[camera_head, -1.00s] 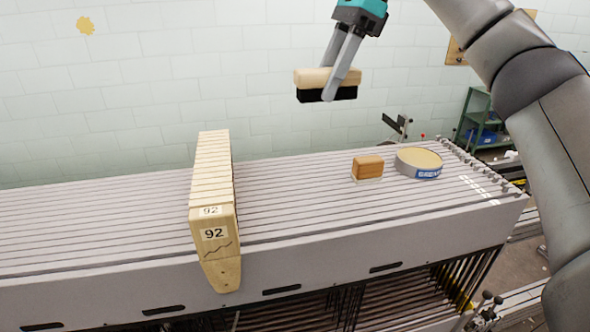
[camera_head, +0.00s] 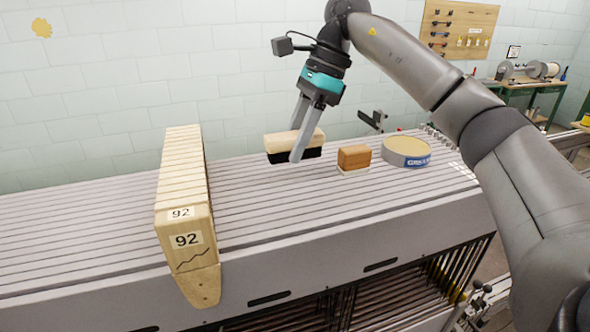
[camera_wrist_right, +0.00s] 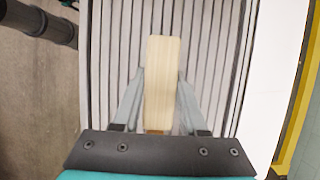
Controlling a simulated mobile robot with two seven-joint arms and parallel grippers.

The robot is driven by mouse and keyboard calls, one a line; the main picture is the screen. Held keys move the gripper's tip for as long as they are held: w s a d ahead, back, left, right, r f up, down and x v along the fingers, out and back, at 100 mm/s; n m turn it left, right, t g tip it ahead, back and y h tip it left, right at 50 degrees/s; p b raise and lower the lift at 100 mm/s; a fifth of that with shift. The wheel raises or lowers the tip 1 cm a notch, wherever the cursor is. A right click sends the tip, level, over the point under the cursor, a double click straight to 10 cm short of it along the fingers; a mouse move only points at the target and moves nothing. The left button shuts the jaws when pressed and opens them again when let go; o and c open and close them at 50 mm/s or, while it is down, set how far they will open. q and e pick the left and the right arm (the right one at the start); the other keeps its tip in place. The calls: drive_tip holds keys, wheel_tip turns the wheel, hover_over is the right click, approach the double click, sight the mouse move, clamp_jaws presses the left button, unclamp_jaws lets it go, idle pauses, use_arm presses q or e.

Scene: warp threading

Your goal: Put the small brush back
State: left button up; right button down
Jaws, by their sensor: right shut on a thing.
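A brush (camera_head: 278,144) with a pale wooden back and black bristles is held level in my right gripper (camera_head: 298,143). The gripper's two fingers are shut on the brush's sides. The brush is at or just above the grey slatted top, near its back edge; I cannot tell whether it touches. In the right wrist view the brush's pale back (camera_wrist_right: 165,85) lies between the fingers (camera_wrist_right: 162,90), with the slats below. My left gripper is not in view.
A small brown block (camera_head: 353,157) with a pale base stands just right of the brush. A round tin (camera_head: 406,160) stands further right. A row of wooden pieces marked 92 (camera_head: 186,240) sits to the left. The slatted top (camera_head: 90,215) is clear between these pieces and the brush.

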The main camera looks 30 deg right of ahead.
sight(320, 130)
drive_tip(key=shift+f, duration=2.5)
drive_tip(key=shift+c, duration=2.2)
unclamp_jaws()
drive_tip(key=shift+f, duration=0.1)
drive_tip(key=v, duration=1.2)
drive_tip(key=shift+p, duration=0.35)
